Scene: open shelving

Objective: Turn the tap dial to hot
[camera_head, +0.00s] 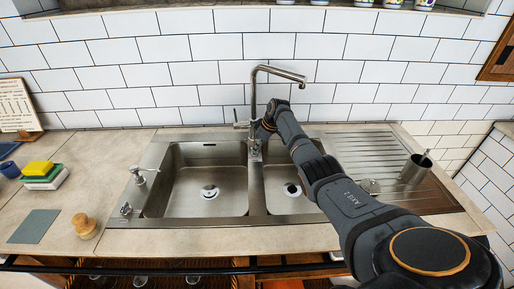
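The steel tap (254,85) stands behind the double sink, with its spout bent over to the right. A small lever (240,122) shows on the left side of its lower body. My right arm reaches in from the lower right, and its gripper (259,133) is at the lower part of the tap, close to its right side. The gripper and wrist hide part of the tap's base. The fingers are small and partly hidden, so I cannot tell whether they touch the tap or are open or shut. My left gripper is not in view.
The steel sink (207,178) has two bowls and a ribbed drainboard (357,151) at right with a metal cup (415,168). Sponges (42,172), a grey cloth (34,226) and a wooden knob-like item (84,224) lie on the left counter. The tiled wall is close behind the tap.

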